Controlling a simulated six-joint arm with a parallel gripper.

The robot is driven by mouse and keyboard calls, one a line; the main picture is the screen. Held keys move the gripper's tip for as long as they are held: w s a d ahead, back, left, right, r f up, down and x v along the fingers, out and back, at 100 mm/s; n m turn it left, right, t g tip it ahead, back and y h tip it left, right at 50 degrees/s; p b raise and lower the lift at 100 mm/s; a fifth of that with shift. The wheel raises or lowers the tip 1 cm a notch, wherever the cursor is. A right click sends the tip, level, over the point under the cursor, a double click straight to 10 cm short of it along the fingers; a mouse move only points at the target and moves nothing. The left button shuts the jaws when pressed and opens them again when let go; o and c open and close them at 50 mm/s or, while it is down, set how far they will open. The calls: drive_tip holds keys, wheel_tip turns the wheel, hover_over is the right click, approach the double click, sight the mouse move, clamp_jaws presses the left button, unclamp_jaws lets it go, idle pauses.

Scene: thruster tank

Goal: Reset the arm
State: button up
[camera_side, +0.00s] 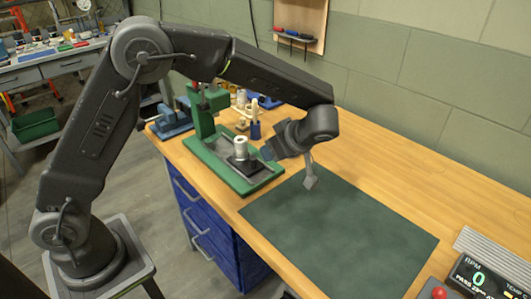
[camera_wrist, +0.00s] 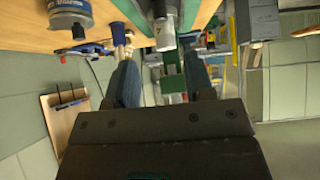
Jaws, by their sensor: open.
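A green press (camera_side: 208,140) stands left of the mat, with a metal cylinder (camera_side: 241,147) on its base. A blue vise (camera_side: 172,122) sits behind. An RPM display (camera_side: 478,279) reads 0 at the front right, beside a red button (camera_side: 438,293).

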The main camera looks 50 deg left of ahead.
drive_tip(key=shift+v, duration=0.95)
drive_tip(key=s+a+r+m+t+h, duration=0.1)
drive_tip(key=s+a+r+m+h, duration=0.35)
drive_tip(key=s+r+m, duration=0.55)
drive_tip(key=s+d+m+t+h, duration=0.1)
drive_tip(key=s+m+t+h, duration=0.3)
drive_tip(key=s+m, duration=0.4)
drive_tip(key=s, duration=0.5)
drive_tip(key=shift+s+d+f+t, duration=0.2)
drive_tip(key=shift+s+f+t, duration=0.05)
drive_tip(key=shift+s+t, duration=0.1)
